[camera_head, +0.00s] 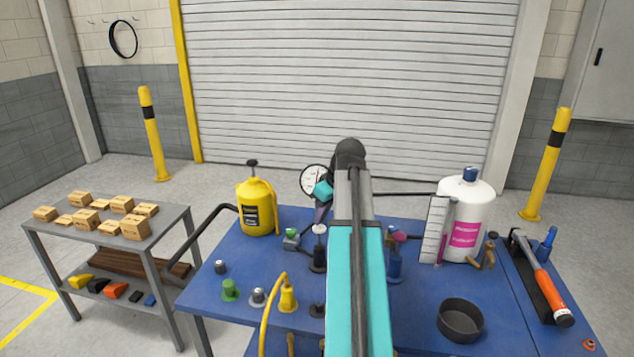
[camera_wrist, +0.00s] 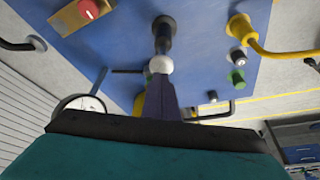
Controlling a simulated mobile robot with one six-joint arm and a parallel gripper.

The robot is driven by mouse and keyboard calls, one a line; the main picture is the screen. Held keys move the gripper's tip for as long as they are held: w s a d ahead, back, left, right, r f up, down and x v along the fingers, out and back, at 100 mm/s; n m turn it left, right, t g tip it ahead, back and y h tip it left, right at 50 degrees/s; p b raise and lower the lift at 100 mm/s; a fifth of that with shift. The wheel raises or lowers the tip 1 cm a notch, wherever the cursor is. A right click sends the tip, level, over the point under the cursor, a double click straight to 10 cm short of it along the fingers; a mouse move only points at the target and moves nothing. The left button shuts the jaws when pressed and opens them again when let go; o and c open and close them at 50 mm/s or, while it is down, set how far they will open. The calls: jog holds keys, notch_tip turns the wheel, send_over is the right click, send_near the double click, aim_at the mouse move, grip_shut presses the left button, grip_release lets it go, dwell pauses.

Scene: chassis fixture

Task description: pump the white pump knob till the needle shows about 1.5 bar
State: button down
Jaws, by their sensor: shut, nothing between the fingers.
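The white pump knob (camera_head: 319,229) tops a black pump (camera_head: 318,255) standing on the blue bench, left of my arm. My gripper (camera_head: 320,219) is shut and points down, with its tips right over the knob. In the wrist view the tips (camera_wrist: 158,78) end at the white knob (camera_wrist: 160,64), with the black pump body (camera_wrist: 163,38) beyond it. I cannot tell whether they touch. The round white gauge (camera_head: 314,177) stands behind, partly covered by my wrist. Its needle reading is too small to make out. The wrist view shows only part of the gauge's dial (camera_wrist: 84,104).
A yellow sprayer (camera_head: 257,207) stands left of the gauge. A yellow hose fitting (camera_head: 287,297) and a green knob (camera_head: 230,290) are at the front left.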

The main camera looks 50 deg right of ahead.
aim_at(320, 226)
jog(key=shift+f+b, duration=0.7)
jog(key=shift+f, duration=0.95)
jog(key=shift+r+p, duration=1.2)
jog(key=shift+r, duration=0.5)
notch_tip(320, 226, up, 6)
jog(key=p, duration=0.4)
